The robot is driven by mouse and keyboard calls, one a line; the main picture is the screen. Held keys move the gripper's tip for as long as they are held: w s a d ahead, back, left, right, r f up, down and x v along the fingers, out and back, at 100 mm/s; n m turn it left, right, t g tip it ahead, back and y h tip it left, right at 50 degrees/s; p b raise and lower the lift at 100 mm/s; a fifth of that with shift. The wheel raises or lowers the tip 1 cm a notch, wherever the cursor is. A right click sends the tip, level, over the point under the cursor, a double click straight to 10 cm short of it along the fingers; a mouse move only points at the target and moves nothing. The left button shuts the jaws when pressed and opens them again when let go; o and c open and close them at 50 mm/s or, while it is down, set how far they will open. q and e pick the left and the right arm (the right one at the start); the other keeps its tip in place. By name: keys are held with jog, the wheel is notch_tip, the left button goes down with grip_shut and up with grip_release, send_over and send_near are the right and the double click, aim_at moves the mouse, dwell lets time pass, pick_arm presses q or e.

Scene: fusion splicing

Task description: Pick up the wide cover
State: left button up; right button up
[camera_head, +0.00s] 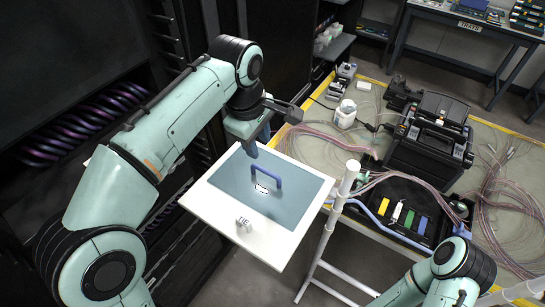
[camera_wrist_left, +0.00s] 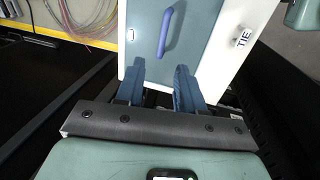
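The wide cover appears to be the grey-blue rectangular panel (camera_head: 290,203) with a blue bar handle (camera_head: 267,176), lying on a white board (camera_head: 262,246). In the left wrist view the panel (camera_wrist_left: 192,40) and its handle (camera_wrist_left: 168,32) lie ahead of the fingers. My left gripper (camera_head: 256,140) is over the panel's far edge, near the handle but apart from it. In the left wrist view its two blue fingers (camera_wrist_left: 160,80) stand apart with nothing between them. My right arm shows at the lower right; its gripper is out of frame.
A white piece marked TIE (camera_head: 243,224) sits on the board's near edge. A white post frame (camera_head: 338,205) stands right of the board. The workbench (camera_head: 310,145) holds a black splicing machine (camera_head: 430,140), a tool tray (camera_head: 400,235), a white bottle (camera_head: 345,114) and loose fibre bundles (camera_head: 508,205).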

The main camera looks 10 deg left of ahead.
aim_at(265, 170)
pick_arm(q)
jog(key=f, duration=0.2)
jog(key=f+b, duration=0.1)
jog(key=f, duration=0.4)
jog(key=shift+w+d+f, duration=0.1)
jog(key=shift+d+f, duration=0.05)
jog(key=shift+d, duration=0.15)
jog(key=f, duration=0.1)
jog(key=w+f, duration=0.1)
jog(key=f, duration=0.3)
jog(key=shift+w+d+f+b, duration=0.2)
jog(key=shift+w+f+b, duration=0.05)
jog(key=shift+w+b, duration=0.1)
jog(key=shift+s, duration=0.1)
pick_arm(e)
jog(key=s+f, duration=0.2)
jog(key=shift+s+f, duration=0.2)
jog(key=shift+s, duration=0.1)
pick_arm(q)
grip_shut()
